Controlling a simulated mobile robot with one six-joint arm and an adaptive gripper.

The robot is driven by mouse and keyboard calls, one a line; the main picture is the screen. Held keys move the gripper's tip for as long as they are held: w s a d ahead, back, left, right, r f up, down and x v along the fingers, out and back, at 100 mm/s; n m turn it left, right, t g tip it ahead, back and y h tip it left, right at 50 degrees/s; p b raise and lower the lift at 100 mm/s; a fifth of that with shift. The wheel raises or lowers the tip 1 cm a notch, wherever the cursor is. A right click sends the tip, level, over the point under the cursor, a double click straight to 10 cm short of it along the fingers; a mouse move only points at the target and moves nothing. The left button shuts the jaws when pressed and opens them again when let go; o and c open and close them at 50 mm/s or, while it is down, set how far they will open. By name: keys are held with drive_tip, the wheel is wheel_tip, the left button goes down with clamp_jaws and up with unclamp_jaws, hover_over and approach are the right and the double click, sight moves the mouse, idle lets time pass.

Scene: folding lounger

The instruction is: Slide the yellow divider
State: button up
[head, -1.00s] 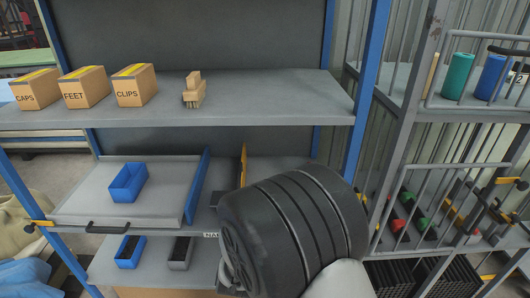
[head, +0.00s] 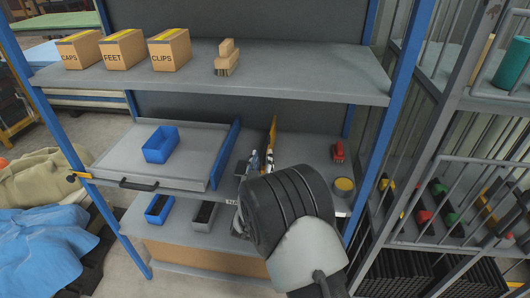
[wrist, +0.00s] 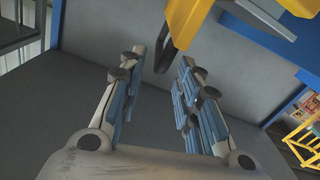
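The yellow divider (head: 272,133) stands upright on the middle shelf, right of the blue divider (head: 226,152). Its lower part is hidden behind my gripper and arm in the head view. My gripper (head: 255,160) is just in front of the yellow divider, with its fingertips showing above my dark wrist. In the wrist view my gripper (wrist: 160,85) has its two blue-padded fingers apart, with nothing clearly held between them. A yellow part (wrist: 190,18) with a dark curved piece shows beyond the fingertips; I cannot tell for sure whether it is the divider. Contact cannot be told.
Left of the blue divider is a grey tray (head: 112,163) with a blue bin (head: 160,144). A red object (head: 338,152) and a yellow-topped round tin (head: 344,187) are on the right. Boxes and a brush (head: 227,60) stand on the upper shelf. Blue posts and a barred cage (head: 455,160) bound the right.

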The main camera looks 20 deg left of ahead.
drive_tip(key=x, duration=0.5)
drive_tip(key=shift+w+b, duration=0.35)
drive_tip(key=shift+c, duration=0.2)
clamp_jaws()
